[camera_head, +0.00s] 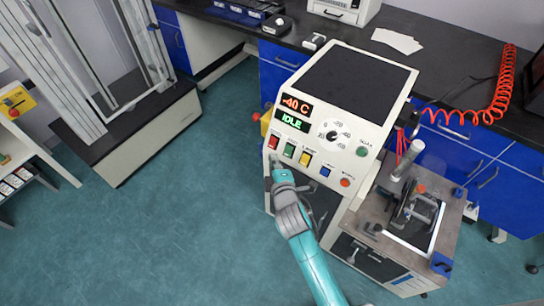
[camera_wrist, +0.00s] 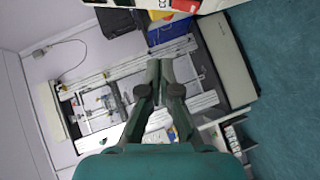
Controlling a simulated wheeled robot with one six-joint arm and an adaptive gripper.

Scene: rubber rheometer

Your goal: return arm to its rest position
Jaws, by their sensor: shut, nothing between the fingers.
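My teal arm reaches up from the bottom of the head view, with its end in front of the rheometer's (camera_head: 350,85) control panel, near the red button (camera_head: 273,142). In the head view the fingertips are hard to make out against the panel's lower left. In the wrist view my gripper (camera_wrist: 165,65) is shut, with its fingers together and nothing between them. The rheometer's displays read "-40 C" (camera_head: 296,105) and "IDLE" (camera_head: 291,122). Whether the fingertips touch the panel cannot be told.
A tall framed machine (camera_head: 140,120) stands at the left, and it also fills the middle of the wrist view. A metal-topped test unit (camera_head: 375,205) adjoins the rheometer on the right. A dark bench (camera_head: 450,70) with blue cabinets runs behind. The teal floor (camera_head: 140,235) at the left is clear.

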